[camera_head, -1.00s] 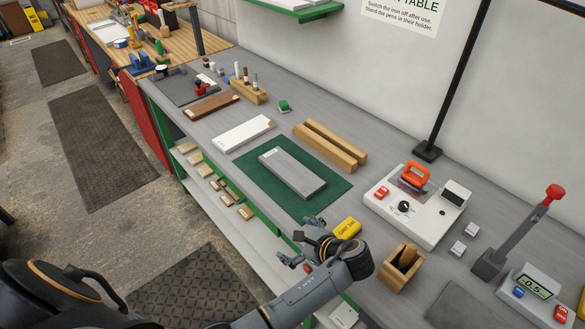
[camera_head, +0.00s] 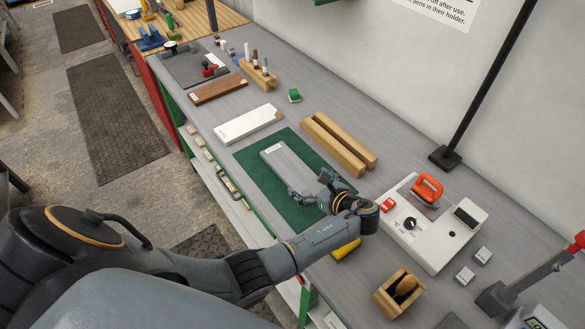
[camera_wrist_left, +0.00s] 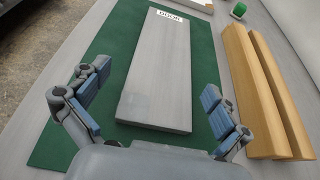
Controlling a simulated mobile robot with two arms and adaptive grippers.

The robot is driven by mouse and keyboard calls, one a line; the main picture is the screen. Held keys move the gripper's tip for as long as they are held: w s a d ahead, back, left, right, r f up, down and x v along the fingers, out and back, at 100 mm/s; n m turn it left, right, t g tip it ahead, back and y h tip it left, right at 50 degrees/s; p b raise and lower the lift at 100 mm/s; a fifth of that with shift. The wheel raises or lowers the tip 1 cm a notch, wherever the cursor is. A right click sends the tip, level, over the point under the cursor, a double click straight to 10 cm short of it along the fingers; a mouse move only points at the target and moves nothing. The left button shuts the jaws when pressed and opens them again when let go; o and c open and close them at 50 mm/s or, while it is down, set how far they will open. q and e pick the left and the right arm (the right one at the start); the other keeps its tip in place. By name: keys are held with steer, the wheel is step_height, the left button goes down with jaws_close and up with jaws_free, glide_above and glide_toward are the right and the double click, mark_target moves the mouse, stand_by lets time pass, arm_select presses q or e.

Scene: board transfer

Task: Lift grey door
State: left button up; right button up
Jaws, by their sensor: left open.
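The grey door (camera_head: 283,163) is a flat grey board lying on a green mat (camera_head: 253,169) on the bench. In the left wrist view the door (camera_wrist_left: 156,75) has a small white label at its far end. My left gripper (camera_head: 312,192) is open above the door's near end and hides that end in the head view. In the left wrist view the open fingers of the gripper (camera_wrist_left: 150,105) stand on either side of the door's near end, apart from it. My right gripper is not in view.
Two parallel wooden rails (camera_head: 338,145) lie right of the mat. A white board (camera_head: 247,124) and a brown board (camera_head: 218,89) lie farther back. A white control box (camera_head: 447,243) with an orange handle and a wooden holder (camera_head: 390,299) stand at the right.

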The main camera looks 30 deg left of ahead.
mark_target(294, 171)
arm_select(q)
steer(key=shift+w+a+f, duration=0.2)
steer(key=shift+w+a, duration=0.1)
steer(key=shift+a, duration=0.2)
steer(key=shift+w+a+f, duration=0.15)
steer(key=shift+w+a+f+p, duration=0.15)
steer(key=shift+w+a+p, duration=0.25)
steer(key=shift+a, duration=0.2)
steer(key=x, duration=0.3)
steer(key=shift+f, duration=0.15)
steer(key=shift+w+a+f, duration=0.15)
steer(key=shift+a, duration=0.1)
steer(key=shift+c, duration=0.4)
steer(key=c, duration=1.1)
steer(key=shift+c, duration=0.2)
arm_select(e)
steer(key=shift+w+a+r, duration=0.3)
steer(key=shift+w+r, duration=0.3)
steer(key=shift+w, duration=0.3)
